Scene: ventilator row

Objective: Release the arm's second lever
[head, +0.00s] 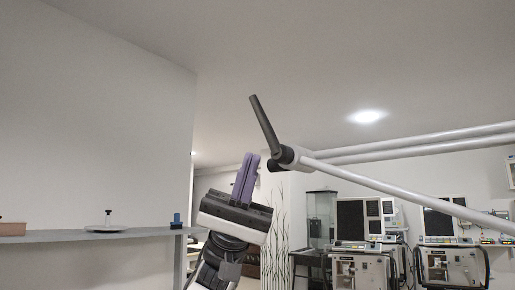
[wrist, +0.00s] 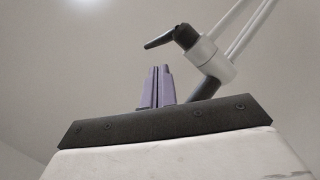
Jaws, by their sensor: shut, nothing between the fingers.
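A black lever (head: 263,126) rises from the dark joint (head: 285,157) at the end of a white double-tube arm (head: 385,188) in the head view, tilted up and to the left. In the wrist view the black lever (wrist: 159,40) points left from the joint, above and to the right of my fingers. My gripper (head: 246,178) has purple fingers pressed together, pointing up, with nothing between them. It is just below and left of the joint in the head view. The fingers also show in the wrist view (wrist: 160,86). Whether they touch the joint cannot be told.
Several ventilators with screens (head: 362,270) stand at the back right. A glass cabinet (head: 321,220) stands behind. The space above my gripper's left is clear.

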